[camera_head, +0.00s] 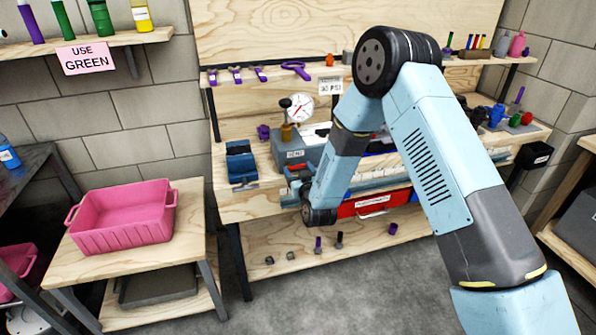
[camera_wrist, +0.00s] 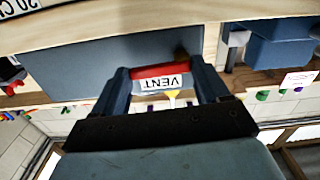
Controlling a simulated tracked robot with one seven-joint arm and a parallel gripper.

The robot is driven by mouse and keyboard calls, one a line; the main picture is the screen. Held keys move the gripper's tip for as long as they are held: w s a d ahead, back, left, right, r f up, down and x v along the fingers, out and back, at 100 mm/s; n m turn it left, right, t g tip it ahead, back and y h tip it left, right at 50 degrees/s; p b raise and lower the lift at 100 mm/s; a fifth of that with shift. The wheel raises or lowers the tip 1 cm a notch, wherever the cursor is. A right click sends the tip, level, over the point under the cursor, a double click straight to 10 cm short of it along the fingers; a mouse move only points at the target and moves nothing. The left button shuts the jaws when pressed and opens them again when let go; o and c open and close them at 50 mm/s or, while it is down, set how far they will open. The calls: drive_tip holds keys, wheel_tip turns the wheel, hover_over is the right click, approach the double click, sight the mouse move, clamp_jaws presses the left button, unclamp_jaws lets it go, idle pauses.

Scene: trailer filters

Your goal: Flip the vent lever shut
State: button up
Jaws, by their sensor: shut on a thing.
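The grey vent box (camera_head: 288,148) stands on the workbench, with a white VENT label on its front and a dial gauge (camera_head: 298,107) above it. In the wrist view the VENT label (camera_wrist: 160,83) appears upside down, between my fingers. A red lever bar (camera_wrist: 150,71) lies beside the label, spanning between the fingertips of my gripper (camera_wrist: 159,70). My gripper is shut on this red lever, a finger at each end.
A red drawer (camera_head: 375,203) is under the bench, behind my arm. A pink basket (camera_head: 122,216) sits on a side table at left. My arm hides much of the bench's middle. Floor in front is clear.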

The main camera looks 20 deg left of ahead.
drive_tip(key=shift+f+m, duration=0.1)
drive_tip(key=shift+m, duration=0.4)
drive_tip(key=o, duration=1.1)
drive_tip(key=shift+c, duration=0.2)
drive_tip(key=v, duration=1.4)
drive_tip(key=shift+w+f, duration=0.1)
drive_tip(key=shift+f, duration=0.05)
